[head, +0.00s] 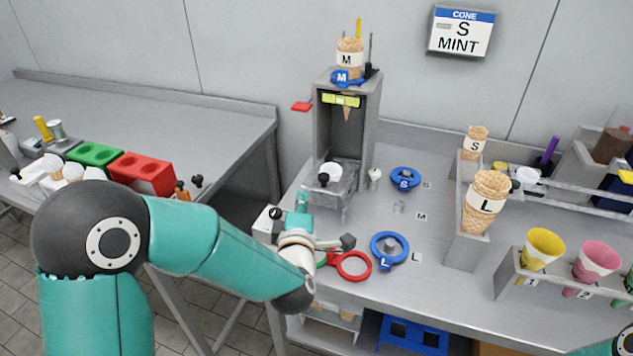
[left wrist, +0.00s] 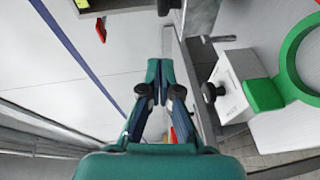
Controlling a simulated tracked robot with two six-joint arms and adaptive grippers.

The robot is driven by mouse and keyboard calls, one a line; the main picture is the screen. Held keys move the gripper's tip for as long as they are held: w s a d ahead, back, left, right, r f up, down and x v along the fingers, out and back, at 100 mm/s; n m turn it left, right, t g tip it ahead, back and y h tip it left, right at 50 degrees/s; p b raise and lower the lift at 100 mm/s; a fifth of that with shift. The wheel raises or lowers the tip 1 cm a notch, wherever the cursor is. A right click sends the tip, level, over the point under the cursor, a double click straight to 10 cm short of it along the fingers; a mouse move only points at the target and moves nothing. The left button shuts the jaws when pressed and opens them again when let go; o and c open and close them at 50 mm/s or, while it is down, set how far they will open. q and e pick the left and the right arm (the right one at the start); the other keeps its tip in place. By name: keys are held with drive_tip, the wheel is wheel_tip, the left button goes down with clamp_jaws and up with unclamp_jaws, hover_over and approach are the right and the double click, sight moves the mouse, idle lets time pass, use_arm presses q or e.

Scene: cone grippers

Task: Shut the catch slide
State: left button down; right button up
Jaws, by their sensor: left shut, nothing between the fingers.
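The grey dispenser stand (head: 373,105) stands upright on the right-hand table. A clear tray-like part with a black knob, which looks like the catch slide (head: 343,187), sticks out at its foot toward me. I cannot tell how far out it is. My left gripper (head: 302,198) is shut and empty, just left of and in front of this part, apart from it as far as I can tell. In the left wrist view its closed fingertips (left wrist: 160,66) point toward the wall, with a dark part above them. My right gripper is out of view.
A white box with a black knob (head: 267,224) stands near my left wrist; it also shows in the left wrist view (left wrist: 232,88). Red (head: 354,266) and blue (head: 389,251) rings lie in front. A red tab (head: 301,106) juts left from the stand. Cone holders stand right.

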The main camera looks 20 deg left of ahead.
sight(313, 186)
use_arm(q)
drive_tip(key=w, duration=0.2)
drive_tip(key=w+p, duration=0.1)
drive_tip(key=w, duration=0.1)
drive_tip(key=w+f+p, duration=0.1)
drive_tip(key=w, duration=0.1)
drive_tip(key=shift+w+d, duration=0.1)
drive_tip(key=shift+w, duration=0.25)
drive_tip(key=shift+w+d+f, duration=0.15)
drive_tip(key=shift+w+d, duration=0.1)
drive_tip(key=shift+w, duration=0.15)
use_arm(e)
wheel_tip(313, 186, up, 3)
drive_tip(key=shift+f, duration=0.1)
